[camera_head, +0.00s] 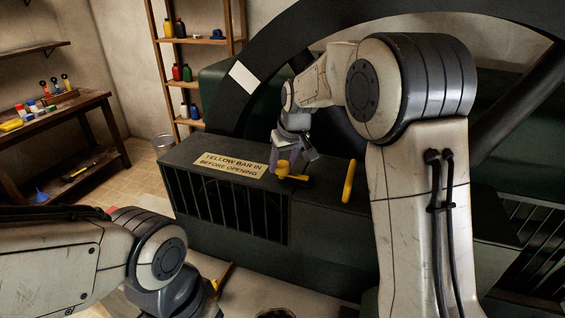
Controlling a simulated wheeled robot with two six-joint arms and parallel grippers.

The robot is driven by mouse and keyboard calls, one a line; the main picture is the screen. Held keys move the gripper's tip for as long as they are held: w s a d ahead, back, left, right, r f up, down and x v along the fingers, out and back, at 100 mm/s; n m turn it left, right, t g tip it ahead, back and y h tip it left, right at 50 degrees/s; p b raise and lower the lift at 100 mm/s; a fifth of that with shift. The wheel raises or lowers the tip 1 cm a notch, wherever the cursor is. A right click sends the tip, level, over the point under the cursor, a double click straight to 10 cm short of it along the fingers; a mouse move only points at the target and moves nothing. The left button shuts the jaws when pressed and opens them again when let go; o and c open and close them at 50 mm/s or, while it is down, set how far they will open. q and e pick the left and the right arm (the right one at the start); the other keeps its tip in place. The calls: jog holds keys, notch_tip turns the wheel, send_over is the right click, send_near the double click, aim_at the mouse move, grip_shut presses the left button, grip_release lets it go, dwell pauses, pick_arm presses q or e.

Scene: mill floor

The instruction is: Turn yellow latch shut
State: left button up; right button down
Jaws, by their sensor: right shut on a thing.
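The yellow latch (300,177) is on the top front edge of the dark green machine housing (330,237). My right gripper (287,163) reaches down from the right and is shut on it, hiding part of it. A separate upright yellow bar (349,181) stands to the right of the latch, apart from the gripper. A label (230,165) reading "YELLOW BAR IN BEFORE OPENING" is left of the latch.
A large dark wheel (262,68) rises behind the housing. A workbench (75,108) with small tools and a shelf (207,41) with bottles stand at the back left. A metal bucket (163,145) is on the floor.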

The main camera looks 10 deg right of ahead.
jog(key=shift+c, duration=1.3)
grip_release()
jog(key=shift+r, duration=0.1)
jog(key=shift+s+r, duration=0.1)
jog(key=shift+r, duration=0.25)
jog(key=b+v, duration=0.2)
jog(key=v, duration=0.7)
jog(key=shift+s+r, duration=0.15)
jog(key=shift+r, duration=0.1)
jog(key=shift+d, duration=0.1)
